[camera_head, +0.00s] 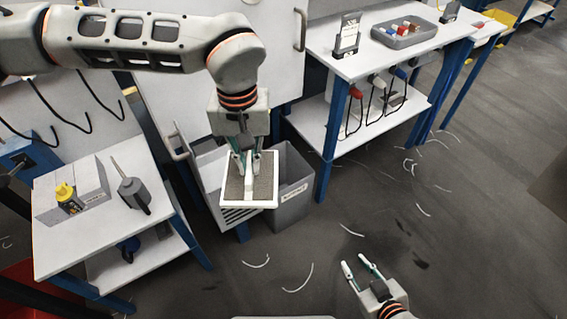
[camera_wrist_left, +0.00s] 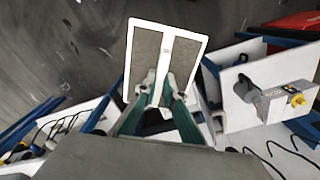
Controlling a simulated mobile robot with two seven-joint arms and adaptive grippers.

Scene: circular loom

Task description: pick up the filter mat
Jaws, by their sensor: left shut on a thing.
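The filter mat (camera_head: 263,184) is a grey flat panel with a white frame and a white middle bar. My left gripper (camera_head: 248,170) is shut on the filter mat at its middle bar and holds it in the air. In the left wrist view the filter mat (camera_wrist_left: 148,50) stretches out beyond the fingertips (camera_wrist_left: 163,88). My right gripper (camera_head: 358,267) is open and empty over the floor at the lower right of the head view.
A grey bin (camera_head: 292,190) stands behind the mat, beside a white cabinet with handles. A white side table (camera_head: 100,232) with a yellow-topped item and a dark tool is at left. A white bench (camera_head: 365,62) holds a tray (camera_head: 404,36). Pale thread scraps lie on the floor.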

